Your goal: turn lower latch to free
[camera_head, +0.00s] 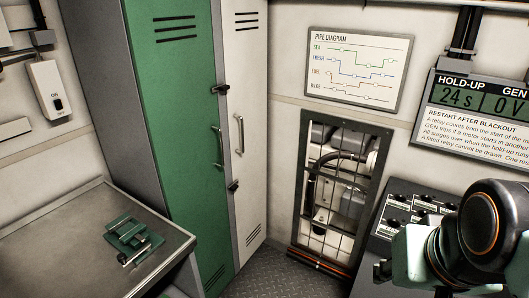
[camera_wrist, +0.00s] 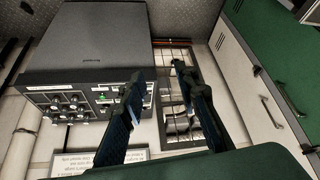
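The lower latch (camera_head: 233,186) is a small dark piece at the seam between a green locker door (camera_head: 178,120) and a white locker door (camera_head: 247,120), below the door handles. A similar upper latch (camera_head: 220,88) sits higher on the same seam. Both doors look closed. In the wrist view the white door (camera_wrist: 240,75) and its handle (camera_wrist: 272,112) show at the right; I cannot tell there which dark piece is the lower latch. My gripper (camera_wrist: 156,72) is open, with nothing between its fingers, and well apart from the locker. Its fingers are not clearly visible in the head view.
A grey control box (camera_head: 405,215) with switches stands at the right, near my arm. A barred wall opening (camera_head: 300,200) is between it and the locker. A grey bench (camera_head: 60,240) with a green clamp-like device (camera_head: 130,238) stands at the left. Some floor (camera_head: 268,270) is clear.

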